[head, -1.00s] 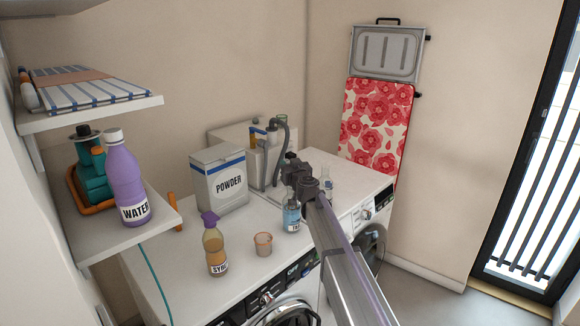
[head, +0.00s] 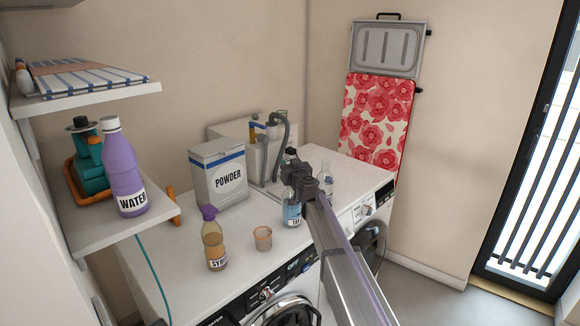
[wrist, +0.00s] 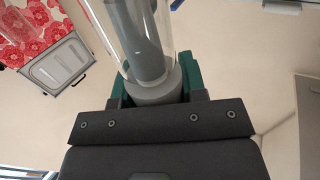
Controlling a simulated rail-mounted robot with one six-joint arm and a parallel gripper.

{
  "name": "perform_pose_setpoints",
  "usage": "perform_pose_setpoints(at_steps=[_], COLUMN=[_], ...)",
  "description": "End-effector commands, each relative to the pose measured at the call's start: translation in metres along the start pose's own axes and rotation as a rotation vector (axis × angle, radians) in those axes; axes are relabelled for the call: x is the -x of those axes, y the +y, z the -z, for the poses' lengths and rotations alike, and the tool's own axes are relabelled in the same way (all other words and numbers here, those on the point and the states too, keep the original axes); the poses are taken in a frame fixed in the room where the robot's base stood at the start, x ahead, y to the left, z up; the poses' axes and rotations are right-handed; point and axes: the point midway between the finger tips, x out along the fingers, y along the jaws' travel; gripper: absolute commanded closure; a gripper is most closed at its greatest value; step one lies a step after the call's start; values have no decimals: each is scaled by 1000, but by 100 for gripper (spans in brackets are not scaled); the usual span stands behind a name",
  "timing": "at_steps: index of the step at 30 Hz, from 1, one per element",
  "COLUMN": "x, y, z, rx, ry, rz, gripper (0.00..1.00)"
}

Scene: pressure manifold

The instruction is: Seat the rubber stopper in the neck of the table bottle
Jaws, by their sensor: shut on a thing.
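In the head view the table bottle (head: 291,212), clear with a blue label, stands on the white worktop. My gripper (head: 299,172) is over its top and hides its neck. In the wrist view my gripper (wrist: 158,98), with green finger pads, is shut on a grey round piece, which looks like the rubber stopper (wrist: 157,92). A clear cylinder with grey inside extends beyond the stopper. I cannot tell whether it is the bottle neck around the stopper, or how deep the stopper sits.
A syrup bottle (head: 214,245) and small orange-rimmed cup (head: 263,239) stand left of the table bottle. A powder box (head: 220,178) and a pump with a grey hose (head: 285,135) are behind. A clear flask (head: 326,182) stands close right. A purple water bottle (head: 122,165) is on the shelf.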

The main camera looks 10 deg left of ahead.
Motion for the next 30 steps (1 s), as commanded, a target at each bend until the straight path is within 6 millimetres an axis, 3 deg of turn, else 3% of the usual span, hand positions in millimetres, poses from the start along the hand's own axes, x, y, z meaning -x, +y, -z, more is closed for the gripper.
perform_pose_setpoints(at_steps=[10,11,19,26,30], x=[0,0,0,0,11], y=[0,0,0,0,0], z=[-10,-9,-8,-8,-8], rx=[0,0,0,0,0], ry=[0,0,0,0,0], rz=[0,0,0,0,0], gripper=[84,59,33,32,32])
